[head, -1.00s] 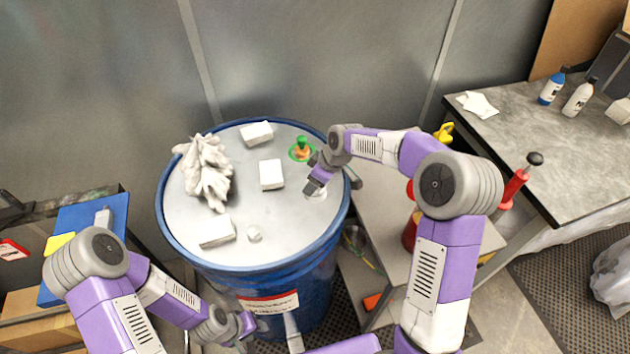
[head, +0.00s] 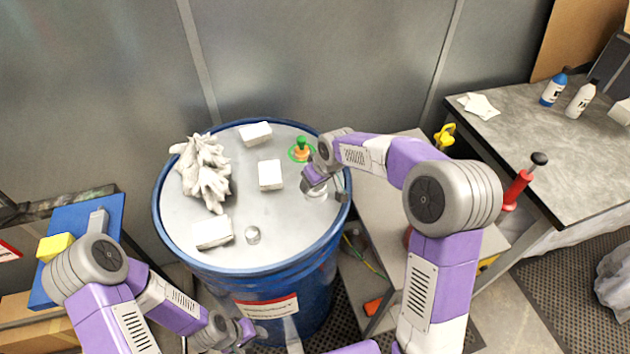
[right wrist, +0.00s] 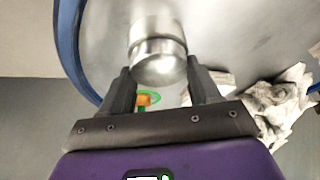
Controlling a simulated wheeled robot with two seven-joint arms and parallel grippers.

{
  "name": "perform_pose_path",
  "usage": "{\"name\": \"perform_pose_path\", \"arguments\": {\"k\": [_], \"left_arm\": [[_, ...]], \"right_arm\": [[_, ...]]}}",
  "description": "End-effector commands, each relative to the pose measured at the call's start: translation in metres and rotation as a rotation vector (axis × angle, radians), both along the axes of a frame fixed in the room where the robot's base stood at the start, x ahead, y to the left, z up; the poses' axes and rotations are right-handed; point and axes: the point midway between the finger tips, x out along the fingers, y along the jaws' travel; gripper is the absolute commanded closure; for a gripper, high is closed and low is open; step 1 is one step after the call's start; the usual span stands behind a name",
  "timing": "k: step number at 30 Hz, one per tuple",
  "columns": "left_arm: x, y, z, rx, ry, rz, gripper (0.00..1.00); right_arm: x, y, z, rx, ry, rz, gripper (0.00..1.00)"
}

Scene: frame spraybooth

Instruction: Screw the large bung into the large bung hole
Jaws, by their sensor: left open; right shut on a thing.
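A large blue drum with a grey lid (head: 190,225) stands in the middle of the head view. My right gripper (head: 312,185) is over the lid's right side, shut on the large bung (head: 316,194). In the right wrist view the bung (right wrist: 158,52) is a shiny metal cylinder at my right fingertips (right wrist: 160,85). The large bung hole is hidden under the bung and gripper; I cannot tell how far the bung is seated. A smaller metal cap (head: 252,235) stands near the lid's front. My left gripper (head: 245,330) is open and empty in front of the drum, low down.
On the lid lie a crumpled white cloth (head: 204,172), several white blocks (head: 270,175) and an orange-green fitting (head: 302,150) in a green ring, close to my right gripper. A grey bench (head: 550,165) with bottles stands right, a blue tray (head: 75,225) left.

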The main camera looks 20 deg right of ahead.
Motion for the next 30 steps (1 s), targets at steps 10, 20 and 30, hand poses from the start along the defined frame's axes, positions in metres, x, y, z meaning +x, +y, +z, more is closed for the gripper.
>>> {"name": "perform_pose_path", "arguments": {"k": [10,20,30], "left_arm": [[0.0,0.0,-0.017,0.0,0.0,0.0,0.57],[0.0,0.0,-0.017,0.0,0.0,0.0,0.57],[0.0,0.0,-0.029,0.0,0.0,0.0,0.57]], "right_arm": [[-0.001,-0.003,-0.002,-0.007,0.0,-0.308,0.77],[-0.001,-0.004,-0.001,-0.006,0.003,-0.353,0.77],[-0.001,-0.002,-0.003,-0.008,0.0,-0.582,0.77]]}}
